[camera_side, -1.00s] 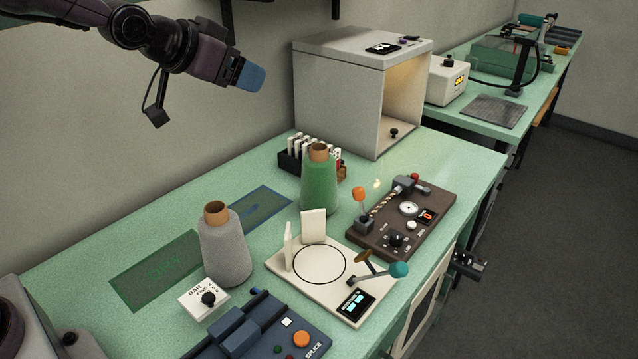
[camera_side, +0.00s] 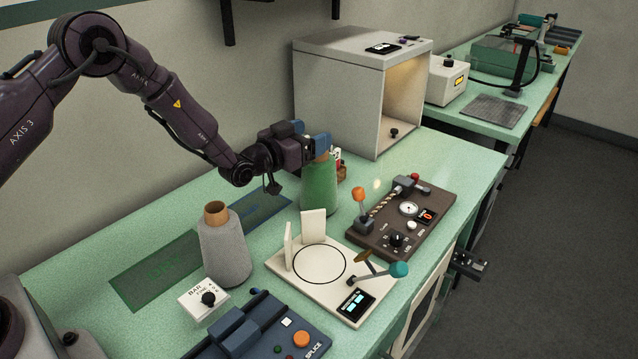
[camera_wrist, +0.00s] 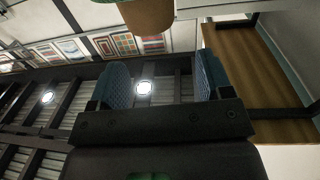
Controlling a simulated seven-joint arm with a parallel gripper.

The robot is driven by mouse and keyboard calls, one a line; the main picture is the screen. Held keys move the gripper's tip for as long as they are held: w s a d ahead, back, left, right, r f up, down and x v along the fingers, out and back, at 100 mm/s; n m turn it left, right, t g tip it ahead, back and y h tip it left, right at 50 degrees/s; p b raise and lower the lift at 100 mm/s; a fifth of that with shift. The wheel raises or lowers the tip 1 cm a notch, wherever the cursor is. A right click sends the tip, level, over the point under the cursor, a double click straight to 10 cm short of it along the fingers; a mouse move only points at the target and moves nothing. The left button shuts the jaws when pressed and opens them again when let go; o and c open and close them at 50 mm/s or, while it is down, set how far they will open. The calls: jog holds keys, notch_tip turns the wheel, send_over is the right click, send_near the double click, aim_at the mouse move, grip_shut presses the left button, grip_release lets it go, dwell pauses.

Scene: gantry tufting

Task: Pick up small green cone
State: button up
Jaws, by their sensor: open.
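The green cone (camera_side: 320,192) stands upright on the bench with a tan core at its top. My gripper (camera_side: 318,148) is beside and over the cone's top in the side view and hides most of the tan core. In the wrist view my open gripper (camera_wrist: 162,82) shows two blue pads with nothing between them. A tan rounded end (camera_wrist: 147,14), which looks like the core, lies just beyond the fingertips. I cannot tell whether the fingers touch the cone.
A grey cone (camera_side: 225,255) stands at front left. A cream plate (camera_side: 345,292) with upright tabs and a brown control panel (camera_side: 400,242) sit to the right. A white open box (camera_side: 342,95) stands behind.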

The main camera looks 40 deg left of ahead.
aim_at(319, 180)
notch_tip(319, 180, down, 3)
jog(key=shift+f, duration=0.2)
jog(key=shift+w+d+f, duration=0.1)
jog(key=shift+w+f, duration=0.3)
jog(key=shift+w, duration=1.1)
jog(key=shift+r, duration=0.1)
grip_shut()
